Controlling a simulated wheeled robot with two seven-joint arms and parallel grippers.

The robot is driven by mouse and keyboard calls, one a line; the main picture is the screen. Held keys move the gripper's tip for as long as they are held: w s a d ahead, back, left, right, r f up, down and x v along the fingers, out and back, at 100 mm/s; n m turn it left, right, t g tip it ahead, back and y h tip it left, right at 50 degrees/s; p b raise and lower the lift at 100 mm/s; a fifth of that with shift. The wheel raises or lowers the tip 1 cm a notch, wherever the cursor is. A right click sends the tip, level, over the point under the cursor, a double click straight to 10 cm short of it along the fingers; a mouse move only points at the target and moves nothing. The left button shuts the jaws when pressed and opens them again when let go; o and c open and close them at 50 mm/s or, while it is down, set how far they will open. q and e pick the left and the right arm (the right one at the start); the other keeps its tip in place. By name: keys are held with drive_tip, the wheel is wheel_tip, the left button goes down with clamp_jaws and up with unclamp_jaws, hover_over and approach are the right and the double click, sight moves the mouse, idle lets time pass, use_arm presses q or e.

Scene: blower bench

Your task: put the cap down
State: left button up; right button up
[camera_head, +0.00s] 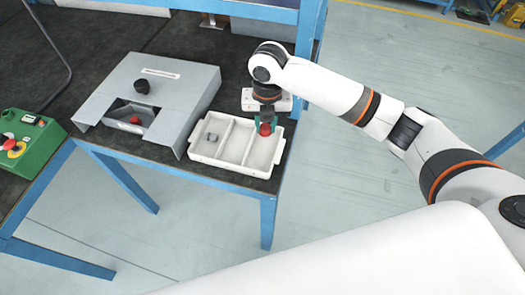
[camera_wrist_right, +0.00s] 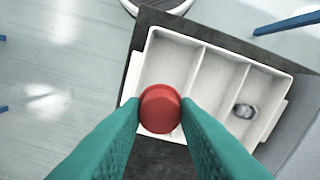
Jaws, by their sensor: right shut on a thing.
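A red round cap (camera_wrist_right: 160,108) is held between the two green fingers of my right gripper (camera_wrist_right: 160,125) in the right wrist view. In the head view the right gripper (camera_head: 262,122) and the cap (camera_head: 265,129) are over the right compartment of the white tray (camera_head: 232,166). The cap appears to be above the tray; its exact height cannot be told. The tray has three compartments. The left one holds a small grey metal part (camera_head: 212,137); the middle one looks empty. My left gripper is not in view.
A grey sloped housing (camera_head: 185,80) with a black knob (camera_head: 142,86) stands left of the tray, with another red piece (camera_head: 135,120) in its opening. A green control box (camera_head: 35,140) stands at far left. The blue-framed bench (camera_head: 180,168) ends just right of the tray.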

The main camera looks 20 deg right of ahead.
sight(263, 152)
drive_tip(key=n, duration=0.1)
drive_tip(key=f+n, duration=0.1)
drive_tip(key=n, duration=0.1)
drive_tip(key=w+n, duration=0.1)
drive_tip(key=n, duration=0.1)
drive_tip(key=shift+a+f, duration=0.25)
wheel_tip(263, 152, down, 10)
drive_tip(key=shift+p, duration=0.4)
drive_tip(key=shift+f, duration=0.1)
drive_tip(key=o, duration=0.9)
wheel_tip(263, 152, up, 12)
drive_tip(key=shift+d+r, duration=0.1)
drive_tip(key=shift+r, duration=0.05)
